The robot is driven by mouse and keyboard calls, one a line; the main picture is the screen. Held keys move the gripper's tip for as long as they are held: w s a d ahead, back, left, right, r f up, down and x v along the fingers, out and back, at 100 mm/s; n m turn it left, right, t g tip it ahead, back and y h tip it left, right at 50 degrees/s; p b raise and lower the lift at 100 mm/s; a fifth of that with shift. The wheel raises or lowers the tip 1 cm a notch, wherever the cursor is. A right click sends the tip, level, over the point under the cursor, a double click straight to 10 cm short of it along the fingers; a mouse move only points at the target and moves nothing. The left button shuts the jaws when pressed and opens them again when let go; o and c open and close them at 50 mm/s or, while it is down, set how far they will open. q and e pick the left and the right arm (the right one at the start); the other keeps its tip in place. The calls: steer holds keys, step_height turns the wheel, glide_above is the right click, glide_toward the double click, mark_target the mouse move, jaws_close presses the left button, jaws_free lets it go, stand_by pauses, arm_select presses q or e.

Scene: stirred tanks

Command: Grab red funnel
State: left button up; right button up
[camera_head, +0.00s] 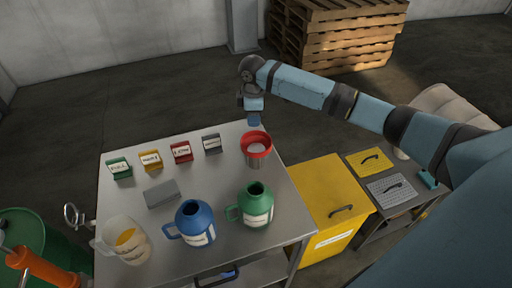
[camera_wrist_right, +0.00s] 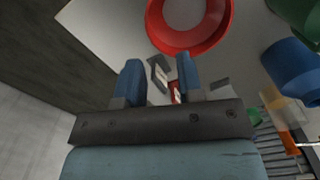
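The red funnel (camera_head: 257,137) has a wide red rim and a pale inside. It stands upright at the right back part of the metal table (camera_head: 140,225), over a grey metallic body. In the right wrist view its red rim (camera_wrist_right: 153,27) shows at the top, beyond the fingertips. My right gripper (camera_head: 254,115) is just behind the funnel in the head view. In the right wrist view my right gripper (camera_wrist_right: 159,66) has its two blue fingers apart with nothing held between them. Whether a finger touches the rim cannot be told. My left gripper is not in view.
A green jug (camera_head: 257,208), a blue jug (camera_head: 196,226) and a clear pitcher (camera_head: 125,240) stand toward the table's front. Several labelled blocks (camera_head: 181,152) line the back left. A yellow cabinet (camera_head: 325,190) stands right of the table. Wooden pallets (camera_head: 335,35) are behind.

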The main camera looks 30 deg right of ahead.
steer(key=shift+w+d+f, duration=0.1)
steer(key=shift+f, duration=1.75)
steer(key=shift+w+d+f, duration=0.1)
steer(key=shift+f, duration=1.75)
jaws_close()
